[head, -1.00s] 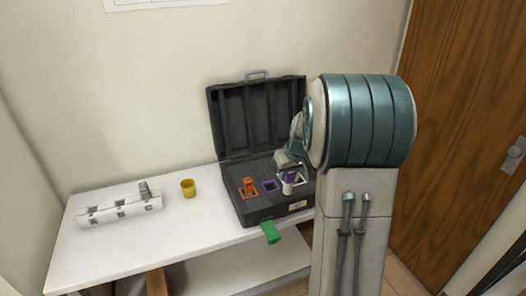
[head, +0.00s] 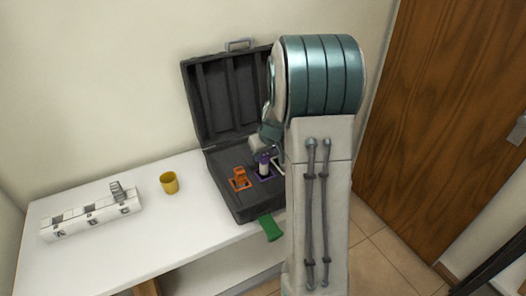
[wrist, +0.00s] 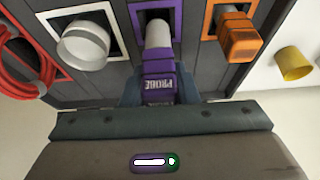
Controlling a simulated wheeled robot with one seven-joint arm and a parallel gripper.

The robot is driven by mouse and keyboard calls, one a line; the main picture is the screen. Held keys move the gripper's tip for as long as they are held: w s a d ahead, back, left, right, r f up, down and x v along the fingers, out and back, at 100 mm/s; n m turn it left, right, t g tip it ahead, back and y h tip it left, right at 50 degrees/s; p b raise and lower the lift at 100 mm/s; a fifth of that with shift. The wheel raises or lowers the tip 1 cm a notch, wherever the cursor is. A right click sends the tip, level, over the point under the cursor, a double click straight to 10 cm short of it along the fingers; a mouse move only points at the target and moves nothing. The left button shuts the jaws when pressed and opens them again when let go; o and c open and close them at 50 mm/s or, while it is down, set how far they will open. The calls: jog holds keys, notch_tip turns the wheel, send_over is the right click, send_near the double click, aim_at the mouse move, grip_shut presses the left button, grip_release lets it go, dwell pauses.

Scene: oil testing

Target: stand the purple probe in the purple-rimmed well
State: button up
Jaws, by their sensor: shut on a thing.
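The purple probe has a purple head marked PROBE (wrist: 160,83) and a pale shaft; in the head view it stands roughly upright (head: 263,168). My gripper (wrist: 160,92) is shut on the purple head, one finger on each side. The shaft end lies within the outline of the purple-rimmed well (wrist: 137,22), which also shows in the head view (head: 266,178). I cannot tell how deep the shaft sits. In the head view my arm hides part of the case beside the probe.
The open black case (head: 225,185) sits on the white table (head: 95,255). An orange piece (wrist: 240,40) stands in the orange-rimmed well, and a white cylinder (wrist: 83,45) in the white-rimmed one. A red cable (wrist: 15,60) lies beside them. A yellow cup (head: 169,183) and white rack (head: 92,218) stand left.

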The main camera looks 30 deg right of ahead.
aim_at(264, 165)
notch_tip(264, 165, down, 3)
jog(key=shift+s+r+b, duration=0.1)
jog(key=shift+s+b, duration=0.05)
jog(key=shift+b, duration=0.6)
grip_shut()
jog(key=shift+w+f, duration=0.2)
jog(key=shift+f, duration=0.25)
jog(key=shift+r, duration=0.1)
jog(key=shift+s+b, duration=0.1)
jog(key=shift+b, duration=0.6)
jog(key=shift+f+b, duration=0.75)
jog(key=o, duration=0.8)
grip_release()
jog(key=shift+c, duration=0.2)
jog(key=p+v, duration=0.4)
jog(key=v, duration=0.7)
jog(key=shift+p, duration=0.35)
